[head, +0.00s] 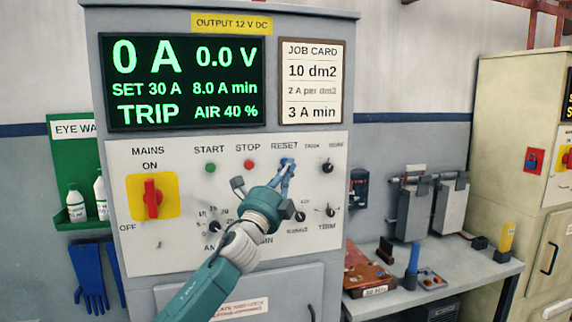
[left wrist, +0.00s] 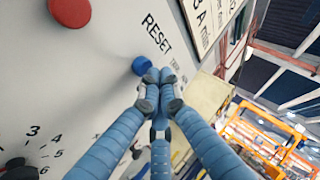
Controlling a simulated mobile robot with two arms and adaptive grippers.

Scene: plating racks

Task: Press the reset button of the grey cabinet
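The grey cabinet (head: 225,15) stands in the middle of the head view, with a pale control panel (head: 125,225). The blue reset button (left wrist: 142,66) shows in the left wrist view beside the RESET label. My left gripper (head: 288,166) reaches up to the panel just under that label in the head view. Its blue fingers are closed together with nothing between them. In the left wrist view the fingertips (left wrist: 159,76) lie just right of the button and overlap its edge; I cannot tell whether they touch it. My right gripper is not in view.
The display (head: 185,82) reads TRIP, 0 A and 0.0 V. A green start button (head: 210,168), red stop button (head: 249,164) and red mains switch (head: 152,199) sit left of RESET; black knobs are nearby. A bench (head: 470,280) stands right of the cabinet.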

